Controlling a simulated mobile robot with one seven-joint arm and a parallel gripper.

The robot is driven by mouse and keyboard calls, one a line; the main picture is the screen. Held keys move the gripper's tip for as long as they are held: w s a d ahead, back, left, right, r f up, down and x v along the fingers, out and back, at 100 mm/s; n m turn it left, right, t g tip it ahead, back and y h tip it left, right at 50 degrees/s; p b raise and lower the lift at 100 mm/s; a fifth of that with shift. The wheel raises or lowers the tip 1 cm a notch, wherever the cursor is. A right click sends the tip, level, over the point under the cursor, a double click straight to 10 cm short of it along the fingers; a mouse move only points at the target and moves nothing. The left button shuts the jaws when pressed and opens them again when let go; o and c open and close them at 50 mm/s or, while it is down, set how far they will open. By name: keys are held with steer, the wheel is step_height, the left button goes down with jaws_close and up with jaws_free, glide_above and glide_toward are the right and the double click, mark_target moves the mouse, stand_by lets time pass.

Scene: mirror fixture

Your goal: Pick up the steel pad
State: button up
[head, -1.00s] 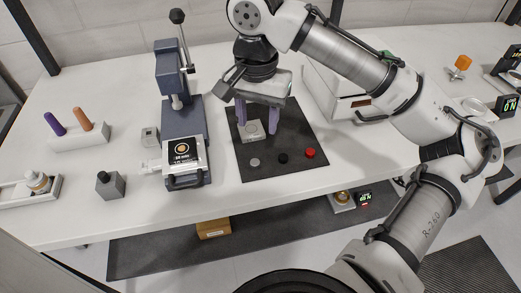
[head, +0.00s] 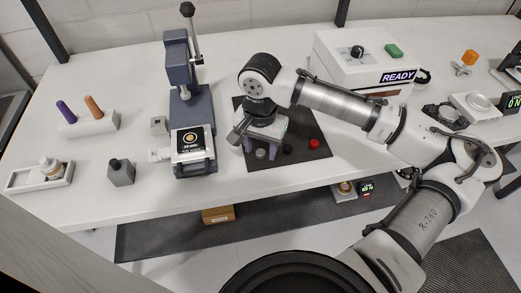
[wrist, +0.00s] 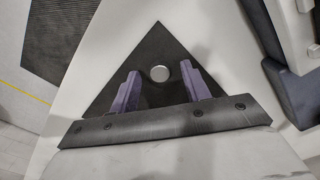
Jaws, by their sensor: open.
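The steel pad (head: 261,154) is a small grey disc on the black mat (head: 314,163), at the left of a row with a black disc and a red disc. In the wrist view the round silver pad (wrist: 160,74) shows between and beyond the two purple fingers. My gripper (head: 263,146) is open and empty, over the front left part of the mat, close to the pad. The fingers also show in the wrist view (wrist: 160,84). I cannot tell how high the fingertips are above the pad.
The black disc (head: 288,149) and red disc (head: 314,144) lie right of the pad. A blue-grey lever press (head: 186,110) stands left of the mat. A white box marked READY (head: 350,62) stands behind right. Bare white table lies in front of the mat.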

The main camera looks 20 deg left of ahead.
steer(key=shift+f, duration=0.2)
jaws_close()
steer(key=shift+r, duration=0.15)
